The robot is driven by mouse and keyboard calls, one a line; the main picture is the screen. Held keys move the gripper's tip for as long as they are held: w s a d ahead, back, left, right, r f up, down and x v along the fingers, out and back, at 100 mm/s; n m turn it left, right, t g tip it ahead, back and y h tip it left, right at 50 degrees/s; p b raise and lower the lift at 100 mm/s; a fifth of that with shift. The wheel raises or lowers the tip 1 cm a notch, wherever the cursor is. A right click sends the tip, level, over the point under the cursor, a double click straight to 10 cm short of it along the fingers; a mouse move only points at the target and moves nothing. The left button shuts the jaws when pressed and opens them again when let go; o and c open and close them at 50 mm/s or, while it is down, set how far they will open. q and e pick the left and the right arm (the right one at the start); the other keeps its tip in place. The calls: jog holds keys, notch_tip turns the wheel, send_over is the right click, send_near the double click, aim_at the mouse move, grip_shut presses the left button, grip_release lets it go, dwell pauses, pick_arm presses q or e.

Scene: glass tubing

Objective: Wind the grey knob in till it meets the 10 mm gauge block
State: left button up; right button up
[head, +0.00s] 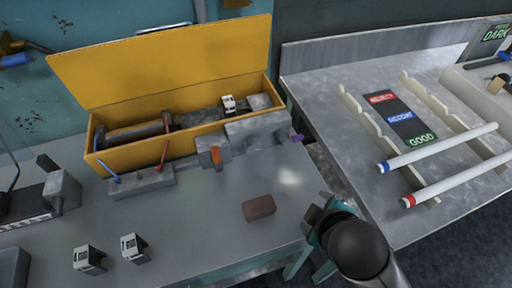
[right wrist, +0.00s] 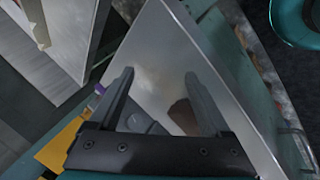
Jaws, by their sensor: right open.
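A grey metal fixture (head: 255,130) stands at the front right of the yellow box, with an orange lever (head: 215,155) on it and a purple tip (head: 298,138) at its right end. I cannot single out the grey knob for certain. Two more marked blocks, one like a 4 (head: 88,260) and one like a 7 (head: 133,248), stand on the bench front. My right gripper (head: 322,208) is open and empty near the bench's right edge, apart from the fixture; its fingers (right wrist: 159,75) are spread. My left gripper is not seen.
A brown block (head: 259,207) lies on the bench (head: 200,215). The yellow box (head: 165,65) has its lid raised. A grey strip with blue and red levers (head: 140,185) is in front. At right, another table (head: 350,150) holds racks and two white tubes (head: 440,148).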

aim_at(254, 149)
jog(key=w+a+r+n+t+y, duration=0.2)
jog(key=a+r+n+t, duration=0.15)
jog(key=n, duration=1.05)
jog(key=w+a+r+n+t+y, duration=0.2)
jog(key=a+n+y, duration=0.15)
jog(key=n, duration=1.05)
pick_arm(q)
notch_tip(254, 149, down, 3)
jog(key=b, duration=0.3)
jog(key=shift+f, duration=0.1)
pick_arm(e)
jog(key=shift+h, duration=0.35)
jog(key=x, duration=1.4)
jog(key=shift+w+a+f, duration=0.1)
jog(key=shift+a+f, duration=0.05)
jog(key=shift+a, duration=0.2)
jog(key=shift+c, duration=0.3)
grip_shut()
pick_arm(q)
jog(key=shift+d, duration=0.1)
